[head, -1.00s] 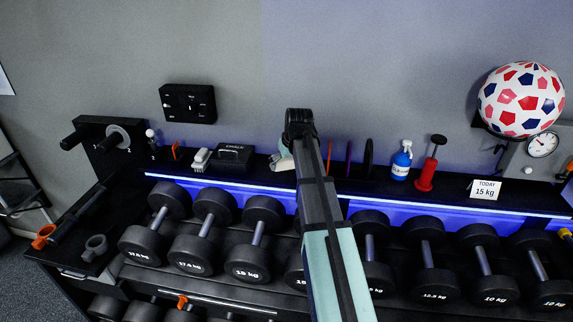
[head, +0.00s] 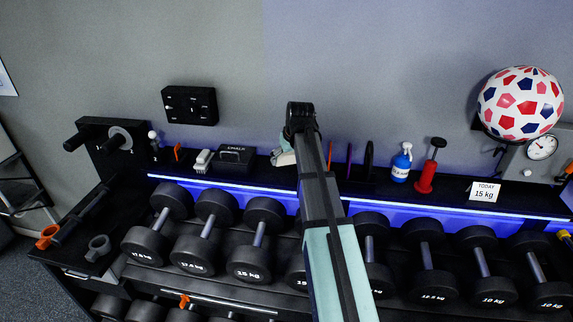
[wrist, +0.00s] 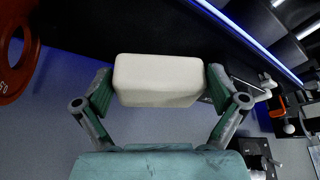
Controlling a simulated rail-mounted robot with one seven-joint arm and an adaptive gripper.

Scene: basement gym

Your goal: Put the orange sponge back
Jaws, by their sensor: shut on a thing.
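My gripper (wrist: 158,88) is shut on a cream-white block (wrist: 157,72) with rounded edges, held across between the two teal fingers in the wrist view. In the head view, part of my gripper (head: 284,146) shows just left of my arm, above the back shelf, with a pale edge at its lower side; my arm hides the rest. Whether the block touches the shelf cannot be told. I see no clearly orange sponge; the held block looks cream-white.
The narrow black shelf (head: 385,187) holds a white-bristled brush (head: 203,160), a dark chalk box (head: 236,158), upright plates (head: 368,160), a blue bottle (head: 401,163) and a red pump (head: 429,168). Dumbbells (head: 258,232) fill the rack below. A red-orange plate (wrist: 18,50) is close in the wrist view.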

